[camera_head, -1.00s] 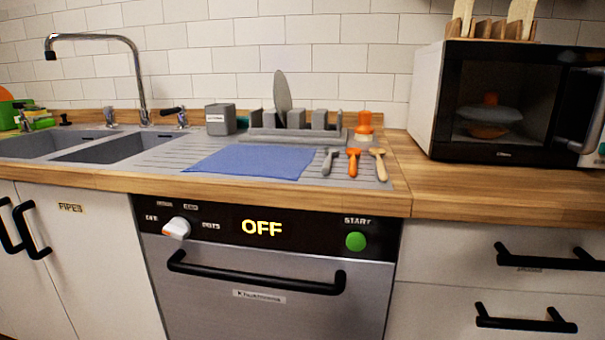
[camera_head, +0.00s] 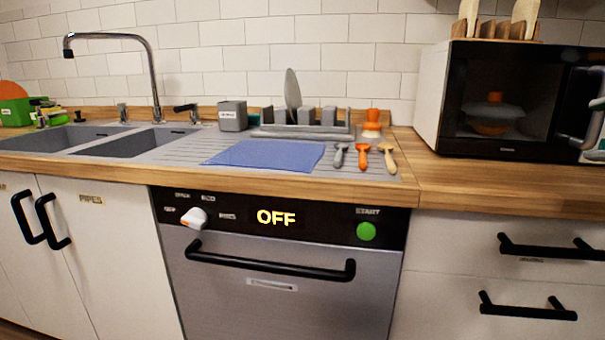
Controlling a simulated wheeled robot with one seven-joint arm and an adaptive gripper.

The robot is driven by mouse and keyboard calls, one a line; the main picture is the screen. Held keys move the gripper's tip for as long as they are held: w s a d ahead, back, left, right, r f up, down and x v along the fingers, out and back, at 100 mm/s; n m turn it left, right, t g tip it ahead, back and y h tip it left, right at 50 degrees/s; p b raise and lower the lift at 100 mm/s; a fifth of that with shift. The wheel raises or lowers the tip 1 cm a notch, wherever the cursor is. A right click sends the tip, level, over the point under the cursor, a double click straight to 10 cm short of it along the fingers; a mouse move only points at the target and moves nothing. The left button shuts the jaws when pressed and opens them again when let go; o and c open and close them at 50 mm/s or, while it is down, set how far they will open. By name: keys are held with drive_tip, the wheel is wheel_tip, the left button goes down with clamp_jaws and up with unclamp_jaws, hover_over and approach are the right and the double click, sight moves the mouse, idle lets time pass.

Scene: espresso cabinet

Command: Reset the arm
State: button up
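My arm and gripper do not show in the head view. In front of me is a counter with a steel sink (camera_head: 140,142) at the left and its ribbed drainer, on which a blue cloth (camera_head: 266,154) lies flat. Below the drainer is a closed dishwasher (camera_head: 270,305) with a black handle. Its display (camera_head: 276,217) reads OFF, with a white and orange knob (camera_head: 194,219) to the left and a green start button (camera_head: 366,231) to the right.
A grey dish rack (camera_head: 300,130) with one plate stands behind the cloth. Several small utensils (camera_head: 362,156) lie right of it. A closed black microwave (camera_head: 500,105) stands at the right, with a wooden rack on top. Cabinet door and drawer handles (camera_head: 545,247) stick out below the counter.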

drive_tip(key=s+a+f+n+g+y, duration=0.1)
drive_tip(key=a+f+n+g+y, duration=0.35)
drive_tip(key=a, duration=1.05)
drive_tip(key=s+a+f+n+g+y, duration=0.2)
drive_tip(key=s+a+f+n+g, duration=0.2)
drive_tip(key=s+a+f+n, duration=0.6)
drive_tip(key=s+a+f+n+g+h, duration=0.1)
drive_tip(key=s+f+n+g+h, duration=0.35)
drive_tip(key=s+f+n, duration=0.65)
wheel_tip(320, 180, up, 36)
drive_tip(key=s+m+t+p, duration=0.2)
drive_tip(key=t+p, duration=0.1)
drive_tip(key=p, duration=2.8)
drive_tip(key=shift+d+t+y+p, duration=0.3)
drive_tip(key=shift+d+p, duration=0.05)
drive_tip(key=shift+p, duration=0.05)
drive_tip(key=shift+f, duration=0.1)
